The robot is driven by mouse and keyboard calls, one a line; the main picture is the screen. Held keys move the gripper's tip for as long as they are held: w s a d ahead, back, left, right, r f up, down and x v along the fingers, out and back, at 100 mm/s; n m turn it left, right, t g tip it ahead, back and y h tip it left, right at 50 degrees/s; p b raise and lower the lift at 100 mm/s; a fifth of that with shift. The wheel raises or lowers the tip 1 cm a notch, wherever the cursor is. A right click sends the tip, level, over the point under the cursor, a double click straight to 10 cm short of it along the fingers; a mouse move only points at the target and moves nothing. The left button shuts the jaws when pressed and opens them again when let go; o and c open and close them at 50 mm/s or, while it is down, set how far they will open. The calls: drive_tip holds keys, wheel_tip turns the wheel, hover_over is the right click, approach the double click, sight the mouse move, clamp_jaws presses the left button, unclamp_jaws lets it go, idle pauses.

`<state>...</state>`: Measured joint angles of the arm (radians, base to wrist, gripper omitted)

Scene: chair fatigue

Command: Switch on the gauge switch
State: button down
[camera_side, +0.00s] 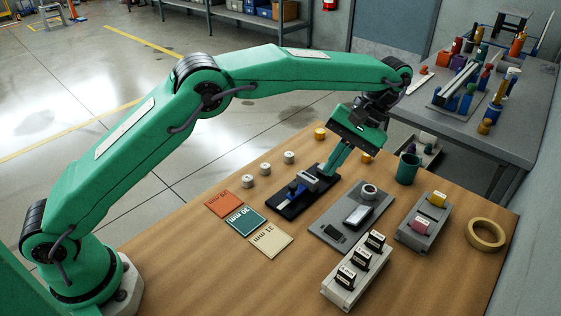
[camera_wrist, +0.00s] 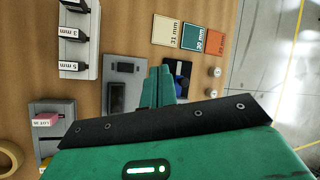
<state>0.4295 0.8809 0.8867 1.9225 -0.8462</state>
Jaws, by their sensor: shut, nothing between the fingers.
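My gripper (camera_side: 328,172) is shut and empty, pointing down over the far right end of a black fixture (camera_side: 287,207). It shows in the wrist view (camera_wrist: 160,72) too.
Orange, green and cream cards (camera_side: 264,239) lie at the left. A white rack of black labelled blocks (camera_side: 345,292) stands in front. A grey holder (camera_side: 407,236), green cup (camera_side: 408,168) and tape roll (camera_side: 486,234) are at right. Small pale cylinders (camera_side: 265,168) stand behind.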

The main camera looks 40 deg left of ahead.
drive_tip(key=g+y, duration=0.1)
hover_over(333, 228)
drive_tip(key=d, duration=0.1)
drive_tip(key=shift+n, duration=0.3)
wheel_tip(333, 228, down, 5)
drive_tip(key=shift+f, duration=0.2)
drive_tip(key=shift+f, duration=0.15)
drive_tip(key=shift+g, duration=0.3)
drive_tip(key=shift+a+f, duration=0.15)
drive_tip(key=shift+f, duration=1.25)
drive_tip(key=shift+a+f, duration=0.2)
drive_tip(key=shift+f, duration=1.25)
drive_tip(key=shift+a+f, duration=0.15)
drive_tip(key=shift+f, duration=1.25)
drive_tip(key=shift+a+f, duration=0.1)
drive_tip(key=shift+f, duration=0.6)
drive_tip(key=shift+r, duration=0.15)
drive_tip(key=shift+w+r, duration=0.1)
drive_tip(key=shift+r, duration=0.5)
drive_tip(key=shift+r, duration=0.1)
drive_tip(key=shift+d+r, duration=0.2)
drive_tip(key=shift+r, duration=1)
drive_tip(key=shift+d+r, duration=0.2)
drive_tip(key=shift+r, duration=1)
